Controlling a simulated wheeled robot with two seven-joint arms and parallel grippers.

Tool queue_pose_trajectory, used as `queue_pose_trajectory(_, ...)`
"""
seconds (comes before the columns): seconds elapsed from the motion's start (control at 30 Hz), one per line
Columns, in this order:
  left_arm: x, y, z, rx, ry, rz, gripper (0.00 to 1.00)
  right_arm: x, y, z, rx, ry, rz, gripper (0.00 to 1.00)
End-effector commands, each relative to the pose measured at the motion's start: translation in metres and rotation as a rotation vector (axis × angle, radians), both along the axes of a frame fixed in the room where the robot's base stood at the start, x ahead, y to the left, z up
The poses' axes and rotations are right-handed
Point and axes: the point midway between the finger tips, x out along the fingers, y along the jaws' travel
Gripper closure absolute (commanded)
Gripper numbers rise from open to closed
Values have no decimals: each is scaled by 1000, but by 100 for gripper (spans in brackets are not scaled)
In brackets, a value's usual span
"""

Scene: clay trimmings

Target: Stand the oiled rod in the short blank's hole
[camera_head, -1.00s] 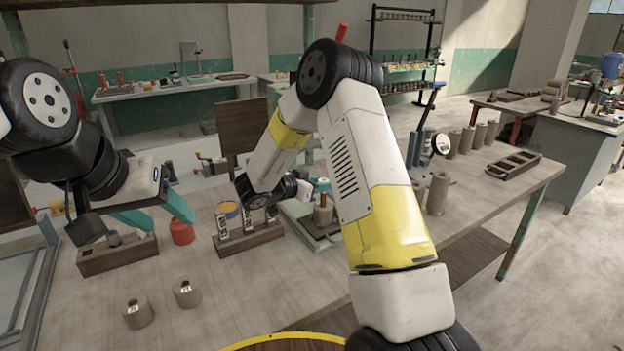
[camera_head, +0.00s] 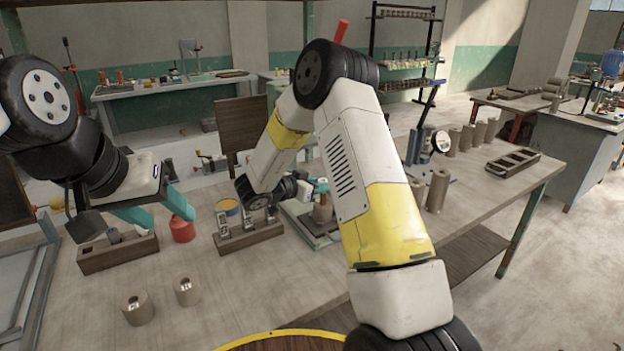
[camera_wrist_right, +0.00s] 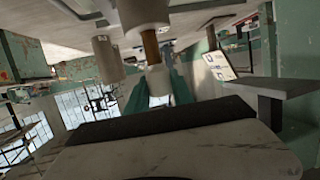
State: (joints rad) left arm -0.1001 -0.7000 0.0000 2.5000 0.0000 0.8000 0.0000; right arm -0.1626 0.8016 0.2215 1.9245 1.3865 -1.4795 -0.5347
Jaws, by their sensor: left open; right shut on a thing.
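My right gripper (camera_wrist_right: 158,88) is shut on the oiled rod (camera_wrist_right: 151,46), a slim golden-brown rod with a pale end between the teal fingers. The right wrist view is upside down. The rod's far end meets a short grey-brown blank (camera_wrist_right: 145,12); I cannot tell how deep it sits in the hole. A taller blank (camera_wrist_right: 107,60) with a label stands beside it. In the head view my right gripper (camera_head: 321,186) is small and partly hidden by my arm, above a brownish cylinder (camera_head: 323,213). My left gripper (camera_head: 171,215) is open and empty.
A wooden block (camera_head: 118,254) and a red pot (camera_head: 182,230) stand near my left gripper. Two labelled blanks (camera_head: 137,309) stand in front. A rack (camera_head: 250,240) is left of the green board (camera_head: 318,235). Taller blanks (camera_head: 437,190) stand to the right. The bench's middle front is clear.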

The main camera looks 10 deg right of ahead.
Motion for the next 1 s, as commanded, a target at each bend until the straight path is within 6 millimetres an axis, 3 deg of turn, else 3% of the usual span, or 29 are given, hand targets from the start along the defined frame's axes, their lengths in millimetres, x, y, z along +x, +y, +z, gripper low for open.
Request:
queue_pose_trajectory(0.47, 0, 0, 0, 0, 0, 0, 46, 0, 0, -3, 0, 0, 0, 100)
queue_pose_trajectory(0.5, 0, 0, 0, 0, 0, 0, 46, 0, 0, -3, 0, 0, 0, 68)
queue_pose_trajectory(0.6, 0, 0, 0, 0, 0, 0, 46, 0, 0, -3, 0, 0, 0, 48)
queue_pose_trajectory(1.0, 0, 0, 0, 0, 0, 0, 46, -3, 5, -1, 0, 0, 1, 47)
